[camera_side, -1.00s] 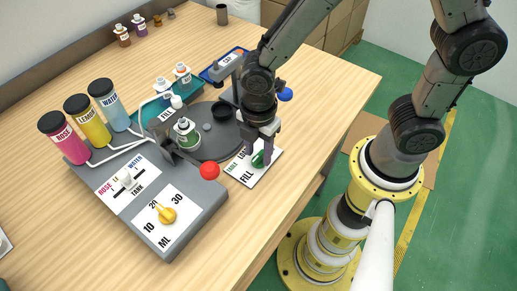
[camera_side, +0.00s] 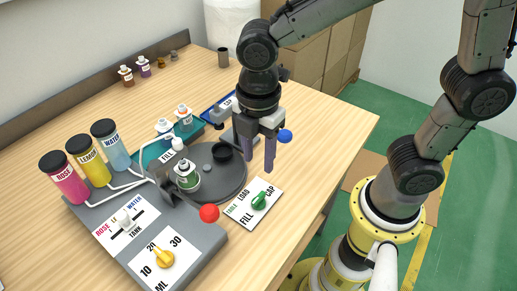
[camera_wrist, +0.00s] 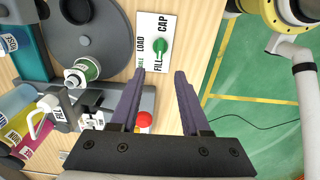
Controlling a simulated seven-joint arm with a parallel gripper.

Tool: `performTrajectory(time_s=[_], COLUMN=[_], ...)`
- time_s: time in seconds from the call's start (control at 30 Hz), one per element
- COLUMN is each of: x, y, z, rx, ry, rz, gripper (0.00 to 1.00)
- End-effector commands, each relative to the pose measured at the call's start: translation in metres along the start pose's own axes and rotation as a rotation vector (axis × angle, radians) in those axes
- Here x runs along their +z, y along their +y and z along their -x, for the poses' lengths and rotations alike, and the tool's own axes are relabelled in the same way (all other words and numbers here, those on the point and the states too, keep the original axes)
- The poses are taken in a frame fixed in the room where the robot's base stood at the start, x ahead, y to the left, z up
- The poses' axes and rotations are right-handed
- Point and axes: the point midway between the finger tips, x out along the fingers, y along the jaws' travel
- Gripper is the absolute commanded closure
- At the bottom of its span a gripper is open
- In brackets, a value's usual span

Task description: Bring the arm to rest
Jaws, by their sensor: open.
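My gripper (camera_side: 257,160) hangs fingers down above the table's right side, between the dark turntable and the table edge. Its two purple fingers are apart with nothing between them, as the wrist view also shows (camera_wrist: 160,75). The green knob (camera_side: 261,199) stands on the white LOAD/FILL/CAP plate (camera_side: 240,218), below and in front of my gripper. In the wrist view the green knob (camera_wrist: 159,48) lies beyond the fingertips, apart from them.
A red ball-ended lever (camera_side: 209,213) and a blue ball (camera_side: 285,136) stick out near the turntable (camera_side: 212,190), which carries a bottle (camera_side: 187,178). Pink, yellow and blue tanks (camera_side: 112,150) stand at left. A tank and ML dial panel (camera_side: 165,258) sits in front.

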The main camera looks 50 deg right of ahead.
Motion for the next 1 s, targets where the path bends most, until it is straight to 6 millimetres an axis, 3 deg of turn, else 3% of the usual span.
performTrajectory(time_s=[0.17,0.57,0.67,0.77,0.9,1.0], x=[0.0,0.005,0.024,0.059,0.11,0.137], y=[0.0,0.003,0.009,0.003,-0.026,-0.055], z=[0.011,0.014,0.034,0.06,0.087,0.094], rx=[0.001,0.006,0.064,0.149,0.281,0.369], ry=[0.0,0.003,0.034,0.07,0.136,0.201], rz=[0.0,-0.02,-0.087,-0.208,-0.547,-0.849], gripper=[0.54,0.54,0.54,0.54,0.54,0.54])
